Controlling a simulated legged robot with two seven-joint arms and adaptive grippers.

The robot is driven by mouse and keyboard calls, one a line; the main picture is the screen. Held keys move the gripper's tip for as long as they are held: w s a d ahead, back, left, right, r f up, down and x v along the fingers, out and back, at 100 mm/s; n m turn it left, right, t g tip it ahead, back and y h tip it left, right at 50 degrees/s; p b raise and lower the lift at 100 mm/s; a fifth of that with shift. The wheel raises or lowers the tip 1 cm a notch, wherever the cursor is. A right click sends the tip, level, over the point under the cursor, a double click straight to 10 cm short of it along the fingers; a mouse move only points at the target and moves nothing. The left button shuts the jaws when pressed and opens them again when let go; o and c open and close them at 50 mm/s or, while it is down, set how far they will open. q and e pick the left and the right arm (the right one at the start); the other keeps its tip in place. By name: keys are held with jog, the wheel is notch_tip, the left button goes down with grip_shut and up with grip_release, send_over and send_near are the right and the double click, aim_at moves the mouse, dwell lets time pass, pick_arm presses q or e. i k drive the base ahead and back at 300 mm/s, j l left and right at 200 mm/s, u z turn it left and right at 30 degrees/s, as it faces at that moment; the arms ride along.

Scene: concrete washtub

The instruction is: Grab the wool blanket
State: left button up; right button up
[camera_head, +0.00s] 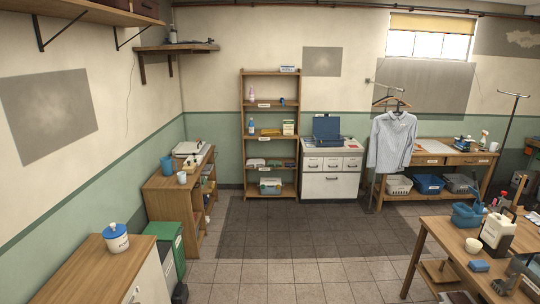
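I cannot make out a wool blanket in this view. A striped light shirt (391,141) hangs on a hanger in front of the right workbench. Small pale items (256,162) lie on a lower shelf of the wooden shelf unit (243,125), too small to tell what they are. Neither of my grippers is in view.
A dark floor mat (310,228) covers clear floor in the middle. A wooden table (455,247) with bottles and a blue basket (466,215) stands at right. A cabinet (88,272) with a white jar (115,237), a green bin (165,235) and a desk (170,185) line the left.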

aim_at(268, 133)
jog(key=i, duration=6.35)
